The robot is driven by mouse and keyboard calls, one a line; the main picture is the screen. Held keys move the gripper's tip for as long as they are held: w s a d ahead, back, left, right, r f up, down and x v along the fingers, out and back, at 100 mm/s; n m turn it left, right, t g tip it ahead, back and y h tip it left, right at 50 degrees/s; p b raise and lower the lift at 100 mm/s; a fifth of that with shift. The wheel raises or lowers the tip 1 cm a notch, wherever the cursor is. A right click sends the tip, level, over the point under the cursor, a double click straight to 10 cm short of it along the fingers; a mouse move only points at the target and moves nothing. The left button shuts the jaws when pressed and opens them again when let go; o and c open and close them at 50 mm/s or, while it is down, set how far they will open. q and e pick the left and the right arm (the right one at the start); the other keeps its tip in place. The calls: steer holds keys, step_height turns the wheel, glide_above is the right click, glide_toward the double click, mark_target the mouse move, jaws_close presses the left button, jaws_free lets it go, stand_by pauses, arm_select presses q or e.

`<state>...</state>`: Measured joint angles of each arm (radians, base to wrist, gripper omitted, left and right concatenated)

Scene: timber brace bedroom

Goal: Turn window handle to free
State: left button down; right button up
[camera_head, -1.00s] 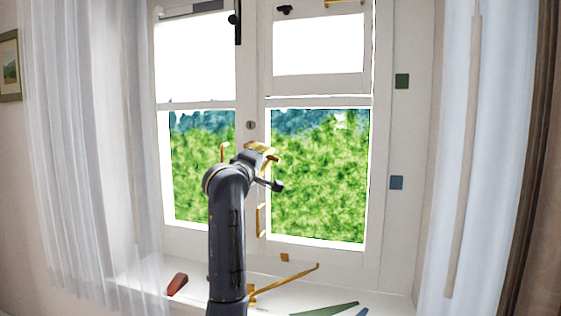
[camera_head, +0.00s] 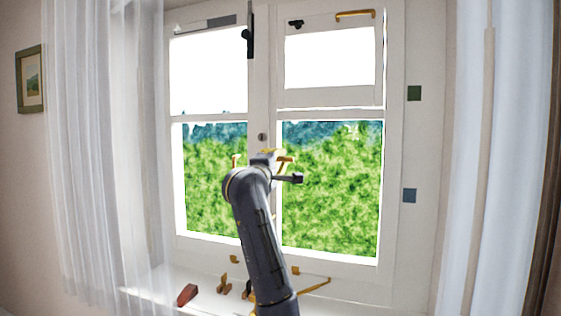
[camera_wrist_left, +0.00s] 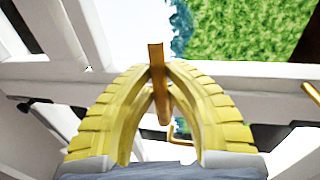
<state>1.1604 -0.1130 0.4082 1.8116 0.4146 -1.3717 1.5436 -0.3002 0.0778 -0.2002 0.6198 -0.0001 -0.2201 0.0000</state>
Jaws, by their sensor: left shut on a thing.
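The window has a pale frame, with a left sash (camera_head: 209,116) and a right sash (camera_head: 332,260). My left gripper (camera_head: 272,155) is at the middle post, over the lower right sash's edge. In the left wrist view its yellow fingers (camera_wrist_left: 160,88) are closed around a brass handle bar (camera_wrist_left: 156,55), which sticks out past the tips. In the head view a brass piece (camera_head: 286,159) shows beside the fingers, and much of the handle is hidden. Another brass handle (camera_head: 236,160) is on the left sash. My right gripper is not in view.
A black handle (camera_head: 249,40) and a brass bar (camera_head: 355,14) are higher up. Sheer curtains (camera_head: 100,150) hang at the sides. A red wedge (camera_head: 187,295) and brass pieces (camera_head: 225,286) lie on the sill. A blue square (camera_head: 409,195) is on the right frame.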

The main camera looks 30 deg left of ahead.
arm_select(q)
steer(key=c, duration=1.4)
jaws_free()
steer(key=shift+o, duration=0.2)
steer(key=v, duration=1.2)
